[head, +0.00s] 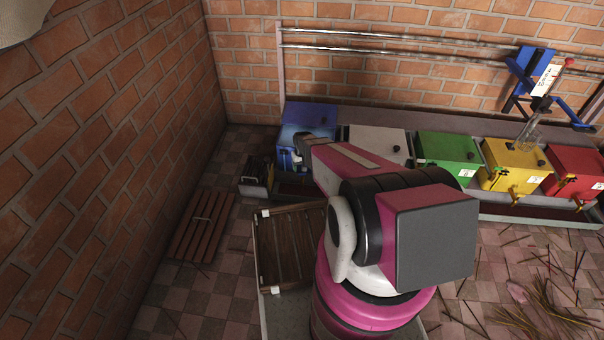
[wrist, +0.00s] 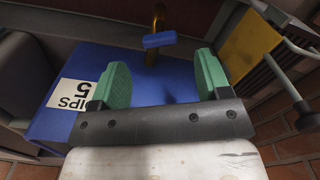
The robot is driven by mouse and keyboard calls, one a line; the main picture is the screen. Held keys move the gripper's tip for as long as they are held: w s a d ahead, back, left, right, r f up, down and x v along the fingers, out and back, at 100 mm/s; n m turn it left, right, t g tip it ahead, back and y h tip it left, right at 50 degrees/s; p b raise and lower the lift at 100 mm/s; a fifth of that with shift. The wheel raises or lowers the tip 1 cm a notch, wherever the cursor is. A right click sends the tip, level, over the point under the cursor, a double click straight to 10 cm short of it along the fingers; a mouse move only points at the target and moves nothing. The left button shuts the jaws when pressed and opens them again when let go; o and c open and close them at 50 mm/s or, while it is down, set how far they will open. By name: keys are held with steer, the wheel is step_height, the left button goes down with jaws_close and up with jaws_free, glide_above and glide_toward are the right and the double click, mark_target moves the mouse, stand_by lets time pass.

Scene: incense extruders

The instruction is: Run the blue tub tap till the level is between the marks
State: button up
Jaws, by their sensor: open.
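The blue tub (head: 308,114) stands at the left end of the tub row. In the wrist view its blue front (wrist: 65,125) carries a white label (wrist: 75,100) that appears upside down. Its brass tap (wrist: 159,18) has a blue handle (wrist: 159,40). My gripper (wrist: 162,66) is open, with one green finger on each side in the picture. The handle shows between the fingers and a little beyond their tips; no contact is visible. In the head view my arm covers part of the tub's front. I cannot make out the level or any marks.
Grey (head: 377,142), green (head: 447,150), yellow (head: 514,160) and red (head: 574,168) tubs stand to the right. A dark and yellow item (head: 256,176) is left of the blue tub, close to the brick wall. A slatted wooden board (head: 203,227) lies on the floor.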

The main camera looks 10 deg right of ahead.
mark_target(302, 176)
steer(key=shift+f, duration=2.4)
